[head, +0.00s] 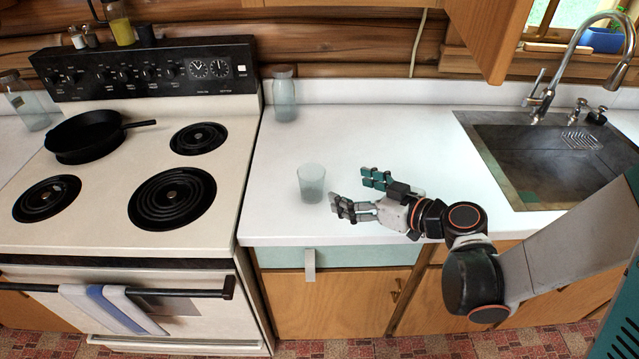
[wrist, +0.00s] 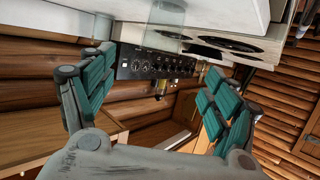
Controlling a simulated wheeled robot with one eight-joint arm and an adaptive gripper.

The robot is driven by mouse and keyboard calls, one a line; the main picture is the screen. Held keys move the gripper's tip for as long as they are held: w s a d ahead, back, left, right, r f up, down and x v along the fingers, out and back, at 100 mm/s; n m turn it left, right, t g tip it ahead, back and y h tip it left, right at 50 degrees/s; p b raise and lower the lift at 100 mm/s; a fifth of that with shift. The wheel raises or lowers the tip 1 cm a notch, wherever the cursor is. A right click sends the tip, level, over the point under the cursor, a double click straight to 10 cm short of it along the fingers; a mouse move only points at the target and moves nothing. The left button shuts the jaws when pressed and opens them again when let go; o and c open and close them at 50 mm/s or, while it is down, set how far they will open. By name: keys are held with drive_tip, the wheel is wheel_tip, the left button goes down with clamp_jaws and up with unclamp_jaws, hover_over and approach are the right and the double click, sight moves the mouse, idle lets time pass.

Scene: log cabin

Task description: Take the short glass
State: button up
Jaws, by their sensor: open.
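The short glass (head: 312,183) is a clear, pale tumbler standing upright on the white counter, right of the stove. My gripper (head: 349,190) is open and empty, just right of the glass, with its fingers pointing left toward it. A small gap shows between the fingertips and the glass in the head view. In the wrist view the glass (wrist: 165,26) shows at the top, beyond the spread teal-padded fingers of my gripper (wrist: 158,66); its upper part in that picture is cut off by the frame edge.
A taller glass jar (head: 284,95) stands at the back of the counter (head: 380,130). The stove (head: 120,215) with a black pan (head: 85,136) is at left. The sink (head: 545,160) and faucet (head: 560,80) are at right. The counter around the glass is clear.

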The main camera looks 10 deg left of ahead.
sight(321, 179)
drive_tip(key=b+x, duration=0.1)
drive_tip(key=x, duration=0.5)
drive_tip(key=shift+f, duration=0.1)
drive_tip(key=shift+b+x, duration=1.1)
drive_tip(key=shift+x, duration=1.95)
drive_tip(key=shift+r, duration=0.2)
drive_tip(key=c, duration=1.3)
